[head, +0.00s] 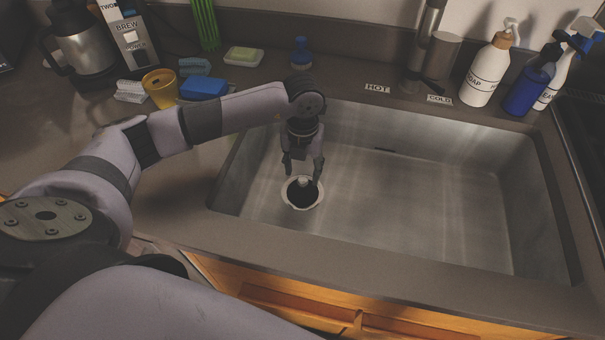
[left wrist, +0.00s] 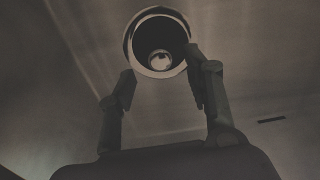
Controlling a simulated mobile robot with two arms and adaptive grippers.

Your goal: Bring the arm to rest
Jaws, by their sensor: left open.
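My left arm reaches from the left over the counter and bends down into the sink (head: 420,215). My left gripper (head: 302,178) is open and points down above the round drain (head: 302,204) in the sink's left part. In the left wrist view the two fingers (left wrist: 162,88) stand apart with nothing between them. The drain, with a light rim and a dark inside, shows beyond the fingertips (left wrist: 158,42). A small round piece is at its middle. I cannot tell how far the fingertips are from the drain. My right gripper is not in view.
The faucet (head: 425,45) rises behind the sink. A soap bottle (head: 486,75) and a blue bottle (head: 528,90) stand back right. The sink's right part is empty.

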